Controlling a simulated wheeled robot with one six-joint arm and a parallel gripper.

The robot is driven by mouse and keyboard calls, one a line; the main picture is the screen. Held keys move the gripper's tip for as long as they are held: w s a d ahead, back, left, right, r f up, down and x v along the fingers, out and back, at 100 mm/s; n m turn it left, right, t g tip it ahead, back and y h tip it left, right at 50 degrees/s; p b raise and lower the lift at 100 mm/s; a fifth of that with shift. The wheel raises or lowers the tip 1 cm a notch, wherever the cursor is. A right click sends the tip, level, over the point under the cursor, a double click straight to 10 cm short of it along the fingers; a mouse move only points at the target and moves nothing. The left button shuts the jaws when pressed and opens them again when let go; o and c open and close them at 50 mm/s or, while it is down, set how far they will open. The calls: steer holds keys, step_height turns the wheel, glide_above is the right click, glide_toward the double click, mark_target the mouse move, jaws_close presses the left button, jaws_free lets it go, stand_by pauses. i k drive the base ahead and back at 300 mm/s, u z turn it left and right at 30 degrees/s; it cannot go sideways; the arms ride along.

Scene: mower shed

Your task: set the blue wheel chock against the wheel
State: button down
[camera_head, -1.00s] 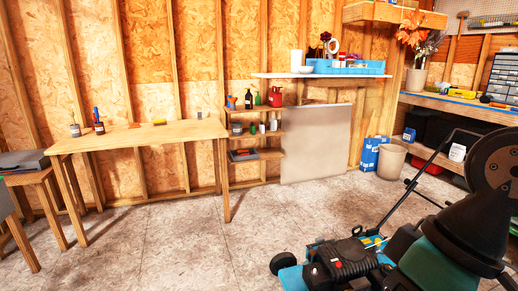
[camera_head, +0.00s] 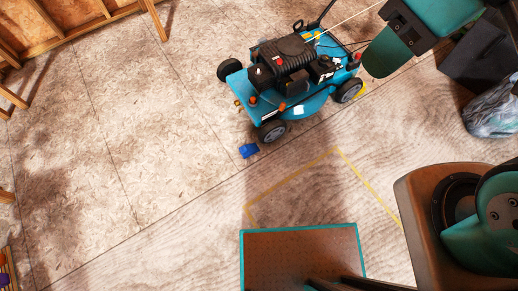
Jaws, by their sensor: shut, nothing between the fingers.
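The blue wheel chock (camera_head: 249,150) lies on the floor just below and left of the mower's near wheel (camera_head: 272,131). A narrow strip of floor seems to show between them, but I cannot tell the exact gap. The blue mower (camera_head: 292,78) has a black engine on top and stands on its wheels. Another wheel (camera_head: 229,69) shows at its upper left and one (camera_head: 348,90) at its right. Teal and dark links of my arm show at the top right and lower right. My gripper's fingers are not visible.
Yellow lines (camera_head: 294,177) mark the floor below the mower. A dark box and a grey bag (camera_head: 493,107) stand at the right. Wooden legs (camera_head: 155,18) show at the upper left. The floor left of the chock is clear.

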mark_target(246, 151)
steer(key=z, duration=3.5)
steer(key=k, duration=2.6)
steer(key=u, duration=1.6)
